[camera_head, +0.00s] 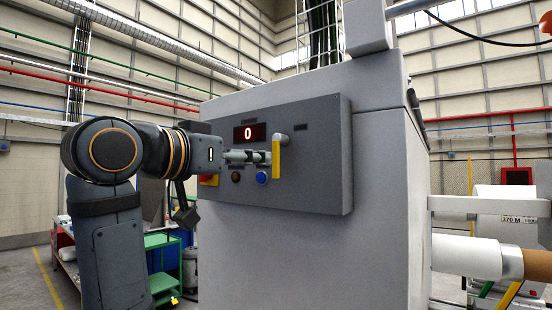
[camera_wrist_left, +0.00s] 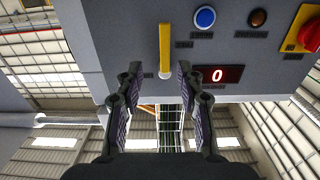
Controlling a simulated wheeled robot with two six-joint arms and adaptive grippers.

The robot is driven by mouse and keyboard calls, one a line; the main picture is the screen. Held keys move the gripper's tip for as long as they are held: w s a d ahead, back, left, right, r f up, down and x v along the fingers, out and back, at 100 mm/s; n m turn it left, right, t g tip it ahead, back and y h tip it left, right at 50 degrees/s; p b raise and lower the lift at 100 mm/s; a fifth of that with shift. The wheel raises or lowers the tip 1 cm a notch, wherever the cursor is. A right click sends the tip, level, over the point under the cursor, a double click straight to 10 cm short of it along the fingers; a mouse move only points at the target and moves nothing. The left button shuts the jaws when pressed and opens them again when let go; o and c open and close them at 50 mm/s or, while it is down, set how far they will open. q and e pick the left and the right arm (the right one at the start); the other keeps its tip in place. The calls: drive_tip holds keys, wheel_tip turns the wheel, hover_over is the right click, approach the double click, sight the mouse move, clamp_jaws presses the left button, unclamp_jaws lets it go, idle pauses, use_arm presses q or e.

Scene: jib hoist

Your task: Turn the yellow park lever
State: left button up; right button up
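The yellow park lever (camera_head: 277,156) is on the front of the grey control panel (camera_head: 320,175), near the right of the red "0" display. It hangs upright in the head view. My left gripper (camera_head: 264,157) is at the lever, with its fingers reaching in from the left. In the left wrist view, the lever (camera_wrist_left: 165,45) points away from me, and its pale round end sits between the fingertips of my left gripper (camera_wrist_left: 158,72). The fingers are apart, with a gap on each side of the lever. My right gripper is not in view.
A blue button (camera_head: 262,178) and a brown button (camera_head: 236,177) sit below the display (camera_head: 250,133). A red knob on a yellow plate (camera_wrist_left: 303,30) is on the same panel. A green cart (camera_head: 163,265) stands at the lower left. A white roll (camera_head: 466,256) is at the right.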

sight(274, 161)
use_arm(q)
drive_tip(key=p+x, duration=0.1)
drive_tip(key=x, duration=0.2)
drive_tip(key=p+x, duration=0.1)
drive_tip(key=x, duration=0.2)
drive_tip(key=p+x, duration=0.2)
drive_tip(key=x, duration=0.1)
drive_tip(key=shift+w+a, duration=0.3)
drive_tip(key=shift+a, duration=0.05)
drive_tip(key=shift+d, duration=0.2)
drive_tip(key=shift+f, duration=0.1)
drive_tip(key=shift+c, duration=0.3)
drive_tip(key=shift+w, duration=0.1)
drive_tip(key=c, duration=0.7)
clamp_jaws()
drive_tip(key=shift+a, duration=0.1)
